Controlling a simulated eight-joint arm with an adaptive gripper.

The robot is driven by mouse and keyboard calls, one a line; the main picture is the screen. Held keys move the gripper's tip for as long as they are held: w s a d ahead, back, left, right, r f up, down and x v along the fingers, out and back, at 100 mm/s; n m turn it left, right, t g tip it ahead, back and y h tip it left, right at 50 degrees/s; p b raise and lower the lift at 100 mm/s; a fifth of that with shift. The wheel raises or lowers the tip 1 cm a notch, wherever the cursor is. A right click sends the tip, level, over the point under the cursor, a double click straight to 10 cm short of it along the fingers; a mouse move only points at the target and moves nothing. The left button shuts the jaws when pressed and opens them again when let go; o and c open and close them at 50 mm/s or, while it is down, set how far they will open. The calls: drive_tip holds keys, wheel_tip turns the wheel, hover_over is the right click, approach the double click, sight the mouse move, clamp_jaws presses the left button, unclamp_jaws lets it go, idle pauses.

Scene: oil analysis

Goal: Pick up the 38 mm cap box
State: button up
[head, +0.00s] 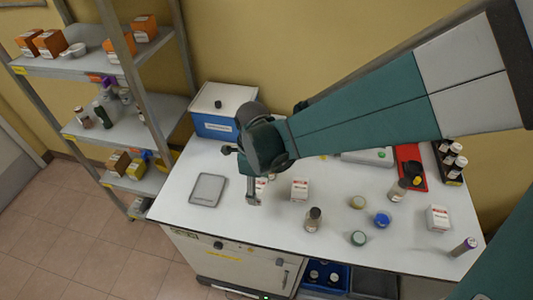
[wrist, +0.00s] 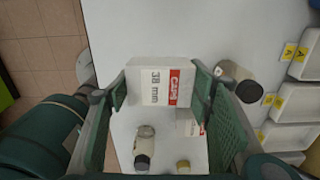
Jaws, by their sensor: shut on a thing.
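The 38 mm cap box (wrist: 160,82) is a white carton with a red label band and "38 mm" print. In the wrist view it sits between the two fingers of my gripper (wrist: 163,90), which is shut on it. In the head view my gripper (head: 242,176) is over the left part of the white table. A small part of a white box (head: 261,187) shows beside one finger there; the rest is hidden by the gripper. I cannot tell whether the held box touches the table.
Another white box (head: 299,189) stands just right of the gripper, with a dark-capped bottle (head: 313,219) nearby. A grey tray (head: 207,190) lies to the left and a blue-and-white container (head: 218,108) behind. Round lids (head: 382,219) and a third white box (head: 437,218) are further right.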

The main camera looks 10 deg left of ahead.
drive_tip(key=shift+r, duration=1.35)
